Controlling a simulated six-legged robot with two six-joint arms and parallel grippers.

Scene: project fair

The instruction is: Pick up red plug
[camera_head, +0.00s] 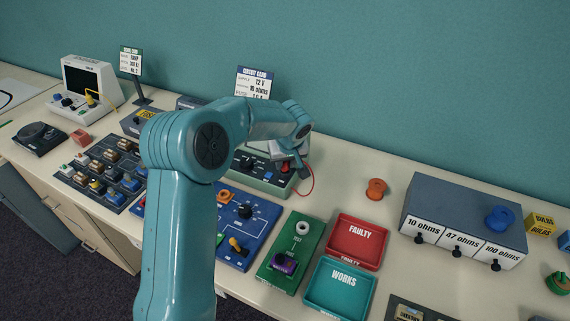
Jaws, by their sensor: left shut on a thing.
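My left gripper (287,163) is shut at the right end of a grey-green meter box (262,181), behind the blue and green boards. A small red piece, the red plug (284,168), shows at its fingertips. A thin red lead (312,178) loops from there to the right of the box. The fingers hide most of the plug, and I cannot tell whether it is clear of the box. My right gripper is not in view.
My left arm covers the middle of the table. A red FAULTY tray (357,257) and a teal WORKS tray (340,304) stand in front. An orange spool (376,189) and a blue-grey resistor box (447,196) stand to the right. Bare tabletop lies between the spool and the meter box.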

